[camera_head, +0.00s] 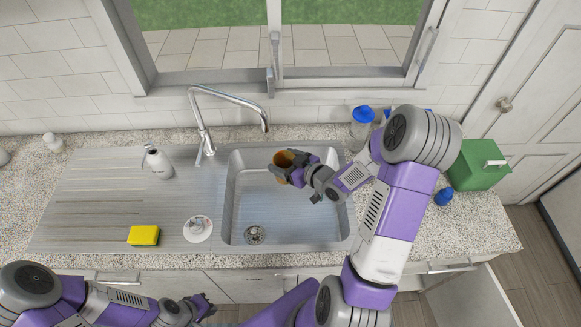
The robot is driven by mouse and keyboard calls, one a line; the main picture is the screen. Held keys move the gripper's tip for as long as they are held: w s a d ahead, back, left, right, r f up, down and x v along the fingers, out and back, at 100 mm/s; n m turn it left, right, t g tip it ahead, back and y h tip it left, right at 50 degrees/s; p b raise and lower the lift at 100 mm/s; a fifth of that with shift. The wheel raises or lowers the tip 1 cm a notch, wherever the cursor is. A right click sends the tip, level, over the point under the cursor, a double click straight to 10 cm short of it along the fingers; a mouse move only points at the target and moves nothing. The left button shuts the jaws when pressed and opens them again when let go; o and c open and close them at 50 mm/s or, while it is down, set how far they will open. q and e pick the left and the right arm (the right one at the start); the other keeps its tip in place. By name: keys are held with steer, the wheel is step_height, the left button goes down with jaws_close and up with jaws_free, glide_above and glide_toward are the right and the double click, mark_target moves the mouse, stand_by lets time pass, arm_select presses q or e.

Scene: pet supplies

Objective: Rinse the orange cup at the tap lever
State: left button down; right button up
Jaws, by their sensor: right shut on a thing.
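The orange cup (284,158) is over the sink basin (235,200), near its back edge. My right gripper (293,170) is shut on the cup, and its fingers hide part of it. The chrome tap (228,96) stands behind the sink, with its spout end just left of and behind the cup. The tap lever (199,157) is at the base of the tap, to the left of the cup and apart from it. No water stream is visible. My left gripper (208,307) is low in front of the counter, away from the sink; its jaw opening is too small to tell.
A soap bottle (158,163), a yellow sponge (144,236) and a small white round dish (198,229) stand on the drainboard. Blue-capped bottles (361,122) and a green box (478,165) stand at the right.

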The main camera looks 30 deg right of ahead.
steer(key=shift+w+f, duration=0.2)
steer(key=shift+w, duration=0.7)
steer(key=shift+w+a+f+b, duration=0.15)
steer(key=shift+w+b, duration=0.15)
steer(key=shift+w, duration=0.45)
steer(key=shift+w+d+f+b, duration=0.15)
steer(key=shift+w+b, duration=0.15)
steer(key=shift+w, duration=0.5)
steer(key=shift+w+a+f+b, duration=0.15)
steer(key=shift+w+b, duration=0.15)
steer(key=shift+w, duration=0.45)
